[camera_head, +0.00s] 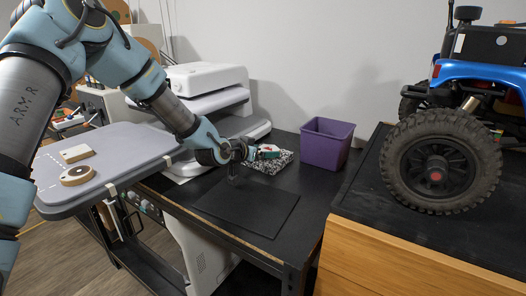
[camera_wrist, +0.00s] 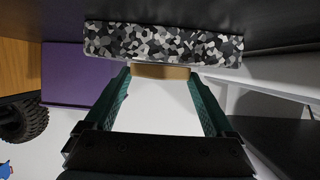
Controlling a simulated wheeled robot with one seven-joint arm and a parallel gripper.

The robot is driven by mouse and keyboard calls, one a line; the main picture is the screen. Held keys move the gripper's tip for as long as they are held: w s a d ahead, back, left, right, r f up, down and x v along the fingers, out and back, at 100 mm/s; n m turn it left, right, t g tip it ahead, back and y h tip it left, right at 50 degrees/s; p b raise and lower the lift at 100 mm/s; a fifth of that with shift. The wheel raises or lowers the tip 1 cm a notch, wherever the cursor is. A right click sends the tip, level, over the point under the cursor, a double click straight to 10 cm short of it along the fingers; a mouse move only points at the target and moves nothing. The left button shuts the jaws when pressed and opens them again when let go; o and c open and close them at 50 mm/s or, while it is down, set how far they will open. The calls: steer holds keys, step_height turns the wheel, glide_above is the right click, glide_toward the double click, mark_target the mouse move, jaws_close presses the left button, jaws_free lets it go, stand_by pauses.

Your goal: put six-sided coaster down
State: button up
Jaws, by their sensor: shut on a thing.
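My gripper (camera_head: 266,153) reaches over the dark table and is shut on a small tan piece, which I take to be the six-sided coaster (camera_wrist: 161,72). In the wrist view it shows edge-on as a tan strip between the tips of the two green fingers (camera_wrist: 160,82). Its six-sided outline cannot be made out. It is close to a black, grey and white speckled block (camera_wrist: 165,44) on the table, which also shows beneath my gripper in the head view (camera_head: 273,165). Whether the coaster touches the block I cannot tell.
A purple bin (camera_head: 327,145) stands right of the speckled block. A black mat (camera_head: 247,205) lies bare in front. A white machine (camera_head: 208,85) stands behind left. A blue crawler (camera_head: 440,160) sits on a wooden-fronted cabinet at right. A grey tray (camera_head: 120,150) is at left.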

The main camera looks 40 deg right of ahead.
steer(key=o, duration=1.1)
steer(key=shift+f, duration=0.1)
steer(key=shift+c, duration=0.2)
steer(key=shift+r+p, duration=0.3)
steer(key=shift+p, duration=0.05)
steer(key=b+v, duration=0.3)
steer(key=v, duration=0.9)
steer(key=shift+f, duration=0.15)
